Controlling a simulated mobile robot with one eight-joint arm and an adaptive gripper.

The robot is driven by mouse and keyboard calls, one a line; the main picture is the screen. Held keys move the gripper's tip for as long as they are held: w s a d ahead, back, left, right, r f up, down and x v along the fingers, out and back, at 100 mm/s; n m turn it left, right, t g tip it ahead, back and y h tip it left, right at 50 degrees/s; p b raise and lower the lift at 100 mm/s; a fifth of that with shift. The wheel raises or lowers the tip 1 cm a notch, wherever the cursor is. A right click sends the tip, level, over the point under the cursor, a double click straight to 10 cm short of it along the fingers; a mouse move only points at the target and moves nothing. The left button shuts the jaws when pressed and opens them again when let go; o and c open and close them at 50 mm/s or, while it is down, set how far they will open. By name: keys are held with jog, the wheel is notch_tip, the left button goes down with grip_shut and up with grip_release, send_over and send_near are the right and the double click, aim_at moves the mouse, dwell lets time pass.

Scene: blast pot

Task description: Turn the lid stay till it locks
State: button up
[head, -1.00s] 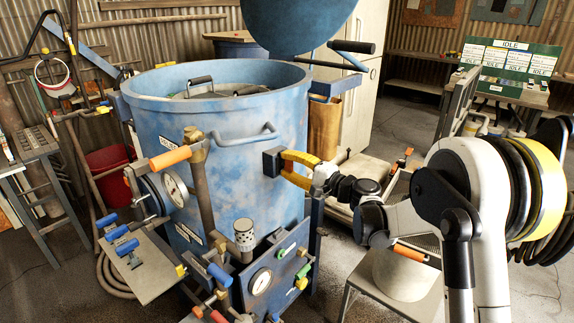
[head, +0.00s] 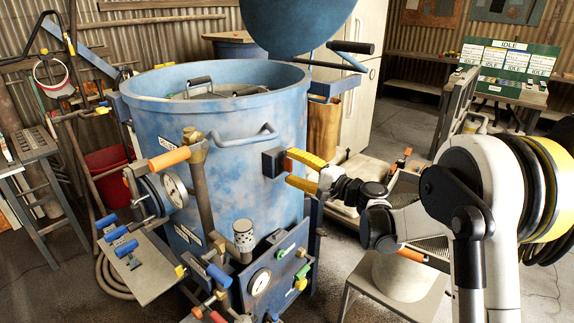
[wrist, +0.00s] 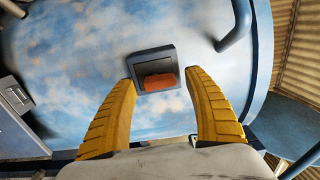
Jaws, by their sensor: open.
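A dark square housing (head: 272,162) sits on the right side of the blue pot (head: 235,150), with a short orange piece (head: 289,164) projecting from it. In the wrist view the housing (wrist: 152,60) frames the orange-red piece (wrist: 159,82), which lies roughly level. I cannot tell for sure whether this is the lid stay. My gripper (head: 298,172) is open, its yellow fingers pointing at the housing. In the wrist view the fingers (wrist: 163,92) stand apart on either side of the orange piece, with a visible gap to it. The raised blue lid (head: 290,22) hangs above the pot.
A blue arm with a black handle (head: 352,47) projects at the pot's upper right. A pipe handle (head: 245,138) curves on the pot wall left of the housing. A valve panel (head: 265,275) stands below, and a grey stool (head: 395,285) to the right.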

jog(key=v, duration=1)
